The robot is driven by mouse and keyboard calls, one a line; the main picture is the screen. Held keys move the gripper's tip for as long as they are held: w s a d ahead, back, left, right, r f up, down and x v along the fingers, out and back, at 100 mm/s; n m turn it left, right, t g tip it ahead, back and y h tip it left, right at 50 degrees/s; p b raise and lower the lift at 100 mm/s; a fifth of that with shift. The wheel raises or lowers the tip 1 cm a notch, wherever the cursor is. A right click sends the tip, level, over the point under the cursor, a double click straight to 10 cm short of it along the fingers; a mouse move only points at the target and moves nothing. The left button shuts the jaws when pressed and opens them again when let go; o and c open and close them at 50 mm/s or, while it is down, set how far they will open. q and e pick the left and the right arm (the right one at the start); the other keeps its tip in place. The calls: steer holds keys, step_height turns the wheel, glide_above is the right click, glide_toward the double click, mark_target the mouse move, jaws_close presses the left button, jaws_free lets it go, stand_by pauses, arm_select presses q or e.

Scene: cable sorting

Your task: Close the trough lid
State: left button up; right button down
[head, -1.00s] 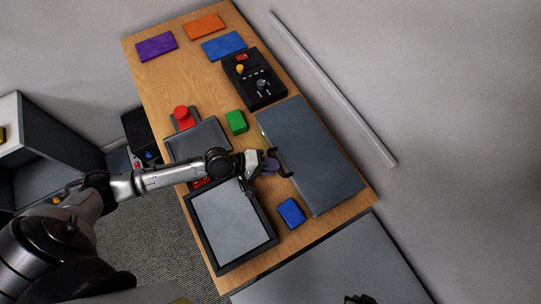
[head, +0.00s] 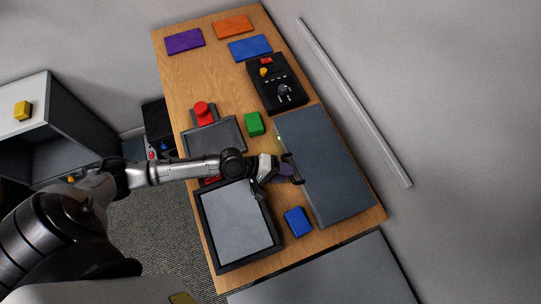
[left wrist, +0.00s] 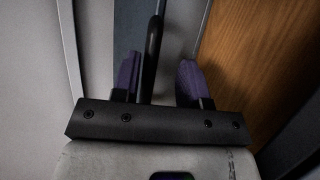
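The trough is a long box with a grey lid (head: 325,160) on the right half of the table. The lid looks flat over it, but I cannot tell if it is fully down. A dark handle (head: 292,167) is on its left long edge; its bar also shows in the left wrist view (left wrist: 153,48). My left gripper (head: 284,173) is at this handle. In the left wrist view its two purple fingertips (left wrist: 160,78) stand apart, with the bar between them and a gap visible, widest on the right. My right gripper is out of view.
A dark-framed tray (head: 237,226) and a blue block (head: 298,221) lie close to my left gripper. A green block (head: 254,124), a red button (head: 202,109) and a black control box (head: 277,84) stand farther back. Coloured mats lie at the far end.

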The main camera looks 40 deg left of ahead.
arm_select(q)
steer(key=b+v, duration=0.3)
steer(key=v, duration=0.8)
steer(key=shift+s+a, duration=0.2)
steer(key=shift+a, duration=0.05)
steer(key=shift+s+a+r+b, duration=0.25)
steer(key=shift+s+a+b, duration=0.15)
steer(key=shift+a, duration=0.1)
steer(key=shift+s+a+r, duration=0.2)
steer(key=shift+a+r, duration=0.05)
steer(key=shift+r, duration=0.1)
